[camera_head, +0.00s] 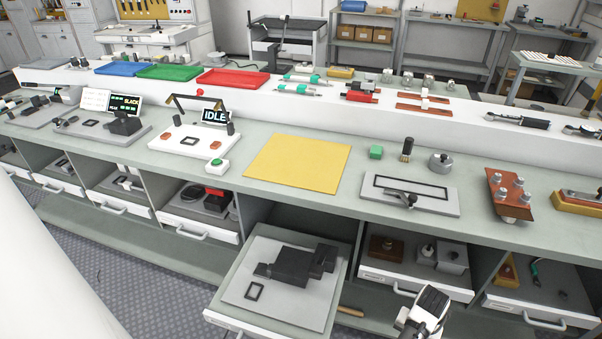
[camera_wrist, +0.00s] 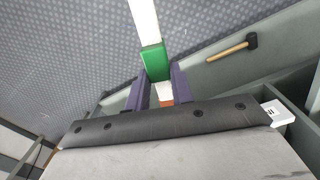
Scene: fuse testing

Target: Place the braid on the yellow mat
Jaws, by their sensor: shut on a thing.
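The yellow mat (camera_head: 298,163) lies flat and bare in the middle of the bench. I cannot pick out the braid for sure. Flat copper-brown strips (camera_head: 424,107) with metal fittings lie on the raised back shelf. My gripper (camera_head: 425,312) is low in front of the bench, right of the open drawer and well below the mat; its fingertips are hidden in the head view. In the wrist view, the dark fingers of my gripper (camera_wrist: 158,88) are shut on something. A green block with a white bar (camera_wrist: 155,62) and an orange-red patch show between them.
The open drawer (camera_head: 238,292) juts out left of my gripper with a dark device in it. A hammer (camera_wrist: 232,47) lies low nearby. A green block (camera_head: 376,152) and a brush (camera_head: 407,149) stand right of the mat. A green button box (camera_head: 217,168) is left of it.

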